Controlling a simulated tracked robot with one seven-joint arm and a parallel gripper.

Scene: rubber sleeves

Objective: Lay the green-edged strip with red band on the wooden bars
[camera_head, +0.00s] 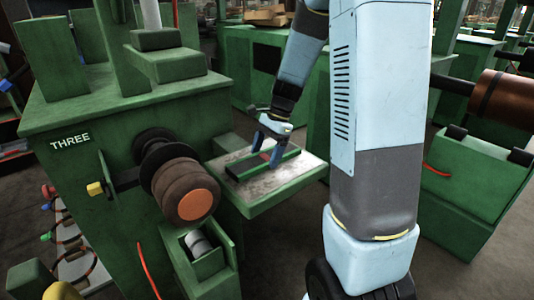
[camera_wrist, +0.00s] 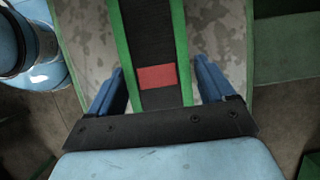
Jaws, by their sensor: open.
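The black strip with green edges (camera_head: 245,170) lies on a grey, stained plate with a green rim (camera_head: 262,208). The strip also shows in the wrist view (camera_wrist: 150,35), running up the picture with its red band (camera_wrist: 156,77) across it. My gripper (camera_head: 266,154) is open at the strip. In the wrist view, its two blue fingers (camera_wrist: 160,68) stand one on each side of the strip, with gaps between them and the green edges. Wooden pieces (camera_head: 265,17) show far back; whether they are the wooden bars I cannot tell.
A green machine marked THREE (camera_head: 70,141) stands left of the plate, with a brown roller with an orange end (camera_head: 188,190) sticking out near it. Another green machine with a copper roller (camera_head: 502,100) is at right. Dark floor lies between.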

